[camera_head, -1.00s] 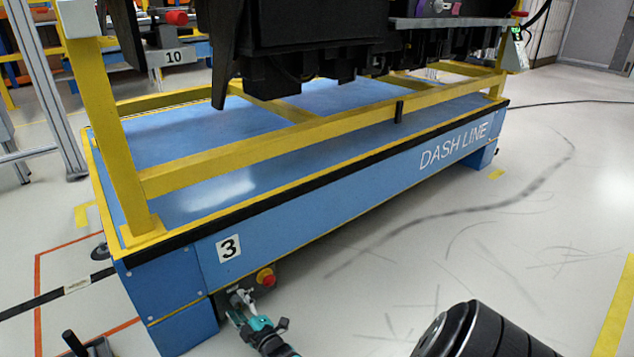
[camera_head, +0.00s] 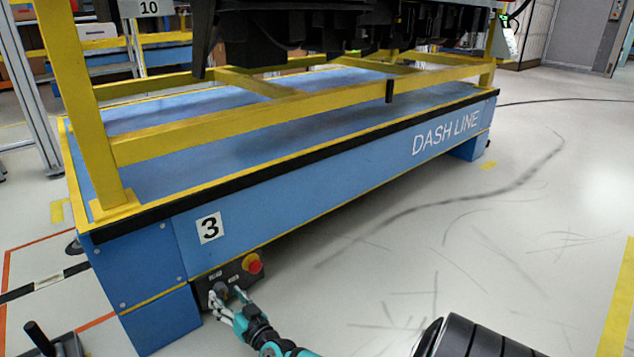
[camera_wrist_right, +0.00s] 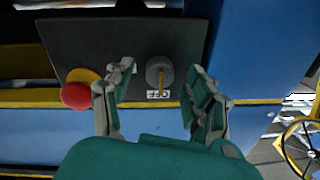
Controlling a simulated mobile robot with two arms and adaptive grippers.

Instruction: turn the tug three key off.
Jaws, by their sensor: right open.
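The tug marked 3 (camera_head: 209,228) is a long blue base with yellow rails. A dark control panel (camera_head: 205,292) sits low under its near edge; it also fills the upper part of the right wrist view (camera_wrist_right: 110,35). There the grey round key switch (camera_wrist_right: 159,70) shows a narrow yellowish strip pointing down at an upside-down OFF label (camera_wrist_right: 152,94). My right gripper (camera_head: 228,297) is at the panel. In the wrist view its fingers (camera_wrist_right: 160,80) are open, one either side of the key, with gaps visible. My left gripper is not in view.
A red button (camera_head: 254,266) on a yellow collar is on the same panel, just left of my fingers in the wrist view (camera_wrist_right: 75,96). The tug's blue end leg (camera_head: 160,318) stands close by. A dark upright handle (camera_head: 42,340) is at bottom left. The floor to the right is clear.

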